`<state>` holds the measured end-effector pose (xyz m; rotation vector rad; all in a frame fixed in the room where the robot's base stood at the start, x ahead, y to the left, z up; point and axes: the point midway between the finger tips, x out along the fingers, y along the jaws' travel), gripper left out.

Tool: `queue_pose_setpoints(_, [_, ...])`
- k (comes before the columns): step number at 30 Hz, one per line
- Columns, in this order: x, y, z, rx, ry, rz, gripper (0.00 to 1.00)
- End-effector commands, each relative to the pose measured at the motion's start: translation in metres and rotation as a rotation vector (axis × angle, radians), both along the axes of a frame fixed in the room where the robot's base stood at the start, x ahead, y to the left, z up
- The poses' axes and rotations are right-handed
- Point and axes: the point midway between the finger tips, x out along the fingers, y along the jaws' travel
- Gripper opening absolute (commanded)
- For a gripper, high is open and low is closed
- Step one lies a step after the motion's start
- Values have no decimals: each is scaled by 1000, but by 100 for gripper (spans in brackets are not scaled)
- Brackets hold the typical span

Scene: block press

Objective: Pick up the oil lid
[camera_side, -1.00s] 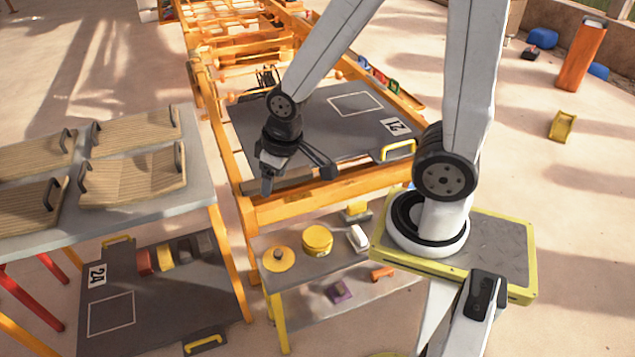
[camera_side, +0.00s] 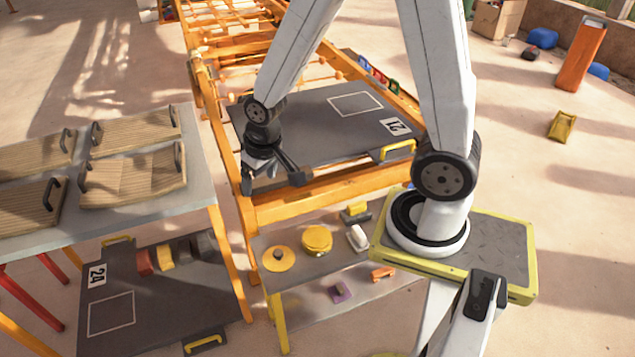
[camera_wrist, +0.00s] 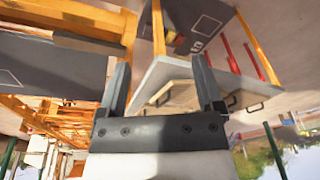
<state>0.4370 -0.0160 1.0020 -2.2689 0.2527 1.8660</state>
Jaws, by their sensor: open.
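A round yellow lid with a dark knob (camera_side: 279,260), which looks like the oil lid, lies flat on the grey lower shelf (camera_side: 290,277) in the side view. A round yellow container (camera_side: 317,239) stands to its right. My gripper (camera_side: 274,186) is open and empty, well above the shelf by the left front corner of the orange frame. It is clear of the lid. In the wrist view the two fingers of my gripper (camera_wrist: 163,72) are spread wide with nothing between them. I cannot make out the lid in the wrist view.
The orange frame (camera_side: 330,194) carries a dark panel (camera_side: 310,115) above and behind the shelf. A white object (camera_side: 357,238) and an orange block (camera_side: 383,273) are near the shelf's right side. A grey table (camera_side: 185,200) with wooden trays stands left.

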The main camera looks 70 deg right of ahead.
Motion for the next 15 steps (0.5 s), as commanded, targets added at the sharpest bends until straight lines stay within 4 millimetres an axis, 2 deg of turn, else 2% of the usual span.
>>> queue_pose_setpoints(6, [29,-15,-34,29,31,-188,86])
queue_pose_setpoints(15, [58,-36,-90,63,65,-445,86])
